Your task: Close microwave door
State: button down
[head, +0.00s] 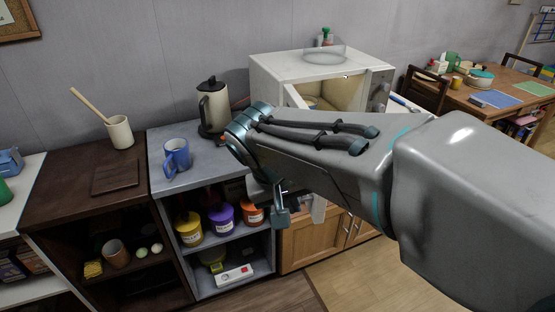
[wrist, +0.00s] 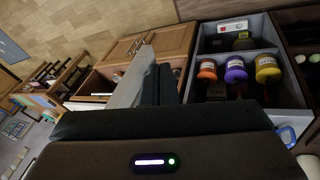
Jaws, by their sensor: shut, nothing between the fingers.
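The white microwave (head: 275,75) stands on the counter behind my arm in the head view. Its front is open and the beige inside (head: 345,93) shows. A pale strip at its left front edge looks like part of the door (head: 293,98); my arm hides most of it. In the wrist view, a pale grey panel (wrist: 130,80), probably the door, stands right beside my fingers; I cannot tell if they touch. My gripper (head: 281,216) points down in front of the counter, and its dark fingers (wrist: 158,85) are shut and empty.
A kettle (head: 213,108) and a blue mug (head: 176,156) stand on the grey shelf unit left of my gripper. Jars, including a purple one (head: 221,215), fill its upper shelf. Wooden cabinet doors (head: 315,238) are below.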

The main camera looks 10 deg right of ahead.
jog(key=w+a+r+t+h, duration=0.2)
jog(key=w+a+r, duration=0.25)
jog(key=a, duration=0.35)
jog(key=w+d+f, duration=0.4)
jog(key=d+f, duration=0.3)
jog(key=d, duration=0.1)
jog(key=shift+w+d+f+m+p, duration=0.25)
jog(key=shift+f+m+p, duration=0.05)
jog(key=shift+f+p, duration=0.1)
